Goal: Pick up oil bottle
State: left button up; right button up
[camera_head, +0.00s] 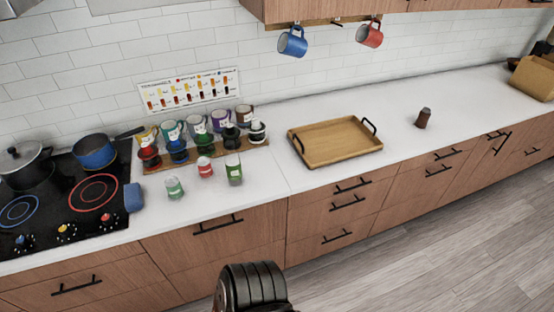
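I cannot clearly pick out an oil bottle. A small dark brown container (423,118) stands alone on the right part of the counter; I cannot tell what it holds. A clear container with a green label (234,170) stands at the left of the tray, beside a small red-labelled container (205,167) and a small green-labelled jar (174,188). Neither of my grippers can be made out; only a ribbed black part, probably mine, shows at the bottom edge, below the counter front.
A wooden tray (335,144) with black handles lies empty mid-counter. Several cups and jars stand on a wooden board (208,155). A stove (70,205) with a blue pot (94,152) is at left. Blue (292,43) and red (369,36) mugs hang above. The counter around the brown container is clear.

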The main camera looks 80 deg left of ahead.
aim_at(232, 158)
jog(key=i, duration=1.3)
jog(key=u, duration=4.3)
